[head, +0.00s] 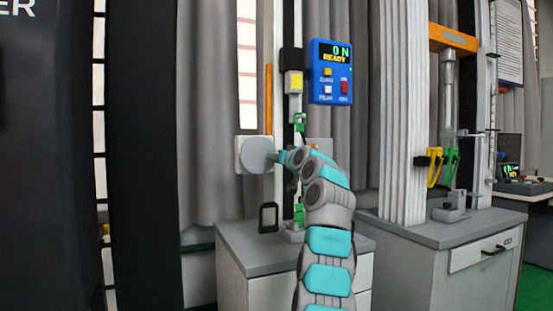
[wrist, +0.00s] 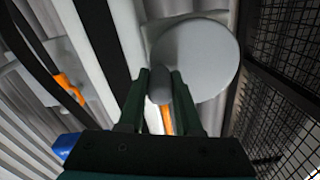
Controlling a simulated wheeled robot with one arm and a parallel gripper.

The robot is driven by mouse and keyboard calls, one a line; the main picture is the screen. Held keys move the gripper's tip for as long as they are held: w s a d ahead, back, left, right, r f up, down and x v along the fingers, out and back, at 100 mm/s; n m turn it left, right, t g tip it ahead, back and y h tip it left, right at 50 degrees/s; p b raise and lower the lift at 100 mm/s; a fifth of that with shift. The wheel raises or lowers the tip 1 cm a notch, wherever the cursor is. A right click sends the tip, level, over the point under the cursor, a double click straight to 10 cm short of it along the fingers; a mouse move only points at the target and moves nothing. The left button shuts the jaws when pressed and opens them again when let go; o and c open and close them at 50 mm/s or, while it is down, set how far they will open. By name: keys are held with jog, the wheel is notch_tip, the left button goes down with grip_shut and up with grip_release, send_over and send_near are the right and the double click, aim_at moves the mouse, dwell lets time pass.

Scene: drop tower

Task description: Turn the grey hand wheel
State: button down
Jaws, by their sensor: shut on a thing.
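The grey hand wheel (head: 252,155) is a round disc on a pale square plate, left of the drop tower's column in the head view. In the wrist view the wheel (wrist: 205,60) fills the upper middle. A short grey handle (wrist: 160,86) sticks out from its lower left part. My gripper (wrist: 160,88) has its two dark green fingers on either side of this handle and is shut on it. In the head view my gripper (head: 276,157) is at the wheel's right edge, and the handle is hard to make out there.
A blue control box (head: 330,72) reading "0 N READY" hangs above right of the wheel. A grey cabinet (head: 262,262) stands below. A second cabinet (head: 440,232) with another test rig is at right. In the wrist view, dark mesh (wrist: 285,100) runs close on the right.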

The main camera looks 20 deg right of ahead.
jog(key=shift+r+n, duration=0.25)
jog(key=shift+n, duration=0.25)
jog(key=c, duration=0.6)
grip_release()
jog(key=shift+s, duration=0.95)
jog(key=shift+s+b, duration=0.9)
jog(key=shift+s, duration=2.05)
